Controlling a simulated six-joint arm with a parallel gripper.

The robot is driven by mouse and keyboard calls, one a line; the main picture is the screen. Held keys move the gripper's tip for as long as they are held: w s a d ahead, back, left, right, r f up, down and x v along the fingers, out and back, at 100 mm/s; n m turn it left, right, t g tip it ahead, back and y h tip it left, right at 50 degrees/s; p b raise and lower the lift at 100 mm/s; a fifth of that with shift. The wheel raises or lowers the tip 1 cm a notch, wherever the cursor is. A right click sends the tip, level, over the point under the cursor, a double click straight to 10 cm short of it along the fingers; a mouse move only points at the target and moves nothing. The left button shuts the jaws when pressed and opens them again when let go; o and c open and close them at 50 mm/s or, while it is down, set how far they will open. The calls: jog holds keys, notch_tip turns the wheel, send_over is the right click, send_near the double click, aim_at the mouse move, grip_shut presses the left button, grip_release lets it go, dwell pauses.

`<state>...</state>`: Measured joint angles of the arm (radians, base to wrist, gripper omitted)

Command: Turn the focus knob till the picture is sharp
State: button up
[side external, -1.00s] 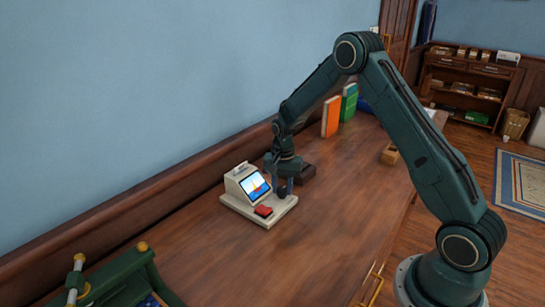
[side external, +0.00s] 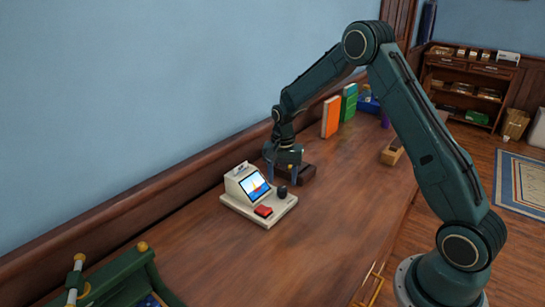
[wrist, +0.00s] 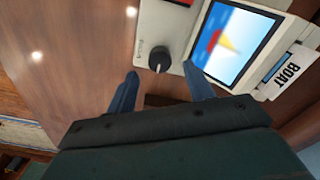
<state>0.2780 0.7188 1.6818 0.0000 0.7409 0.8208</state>
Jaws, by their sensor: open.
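The cream viewer (side external: 236,184) stands on its base plate on the desk, its tilted screen (side external: 254,187) lit. In the wrist view the screen (wrist: 232,42) shows a red and yellow boat shape on blue, with soft edges. The dark focus knob (side external: 282,191) stands upright on the plate, right of the screen. In the wrist view the knob (wrist: 158,59) has a pale pointer mark. My gripper (side external: 283,175) is open and empty, above and behind the knob. In the wrist view its fingertips (wrist: 160,74) are spread, with the knob just beyond them, apart from both.
A red block (side external: 263,211) sits at the plate's front. Orange (side external: 331,117) and green (side external: 348,104) books stand farther back.

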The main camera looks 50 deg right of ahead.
aim_at(282, 188)
notch_tip(282, 188, up, 10)
dwell(0.5)
jog(key=s+a+r+n+t, duration=0.3)
jog(key=s+a+r+n, duration=0.45)
jog(key=s+r, duration=0.65)
jog(key=s+a+n+t, duration=0.1)
jog(key=s+a+n, duration=0.1)
jog(key=s, duration=0.6)
jog(key=s+a+n+t, duration=0.1)
jog(key=s+a+n, duration=0.2)
jog(key=s, duration=0.5)
jog(key=shift+a+t, duration=0.3)
jog(key=shift+a, duration=0.25)
jog(key=shift+w, duration=0.15)
